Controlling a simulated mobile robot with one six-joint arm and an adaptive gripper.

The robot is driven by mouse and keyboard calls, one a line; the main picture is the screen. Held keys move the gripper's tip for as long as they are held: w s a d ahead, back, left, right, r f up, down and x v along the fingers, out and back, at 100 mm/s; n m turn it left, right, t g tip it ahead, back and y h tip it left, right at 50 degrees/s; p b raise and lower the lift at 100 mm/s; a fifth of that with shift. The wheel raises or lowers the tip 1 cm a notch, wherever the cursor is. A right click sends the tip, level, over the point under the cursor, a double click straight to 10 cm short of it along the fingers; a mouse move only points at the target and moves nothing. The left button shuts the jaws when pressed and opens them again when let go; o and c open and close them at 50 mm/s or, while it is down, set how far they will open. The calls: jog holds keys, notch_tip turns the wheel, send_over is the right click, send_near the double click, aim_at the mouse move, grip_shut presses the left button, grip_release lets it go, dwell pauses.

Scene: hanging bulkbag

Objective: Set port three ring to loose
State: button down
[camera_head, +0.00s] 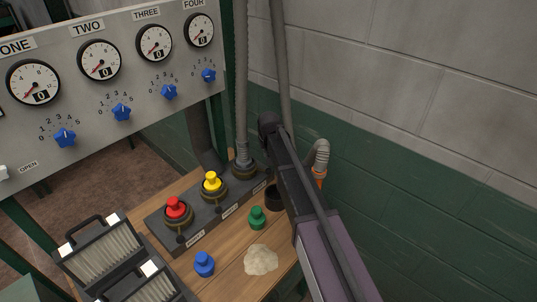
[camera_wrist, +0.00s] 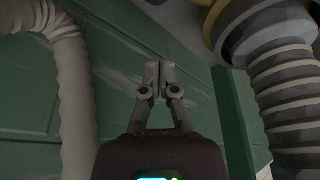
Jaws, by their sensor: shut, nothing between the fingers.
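The port block (camera_head: 160,232) lies on the wooden table with three ports in a row. The third port has a ring (camera_head: 243,172) at the foot of a grey ribbed hose (camera_head: 242,110); the ring's setting cannot be read. In the wrist view, the ribbed hose fitting (camera_wrist: 285,85) is large at the right, with a brass-coloured ring part (camera_wrist: 222,14) at the top edge. My gripper (camera_wrist: 158,70) is shut and empty, to the left of that fitting and apart from it in the picture. In the head view my dark arm hides the gripper.
A red plug (camera_head: 175,208) and a yellow plug (camera_head: 212,182) sit in the other ports. A green plug (camera_head: 257,218), a blue plug (camera_head: 204,264) and a pale powder heap (camera_head: 261,260) lie on the table. The gauge panel (camera_head: 110,85) stands behind; a pale hose (camera_wrist: 68,80) hangs left.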

jog(key=shift+b+x, duration=2.55)
jog(key=shift+x, duration=0.4)
jog(key=shift+s+d+r+p, duration=0.1)
jog(key=shift+s+r+p, duration=0.1)
jog(key=shift+s, duration=0.45)
jog(key=shift+s+d+r+p, duration=0.15)
jog(key=shift+s, duration=0.5)
jog(key=shift+s+d+r+p, duration=0.1)
jog(key=shift+s+r+p, duration=0.1)
jog(key=shift+s, duration=0.45)
jog(key=shift+s+d, duration=0.1)
jog(key=shift+d, duration=0.1)
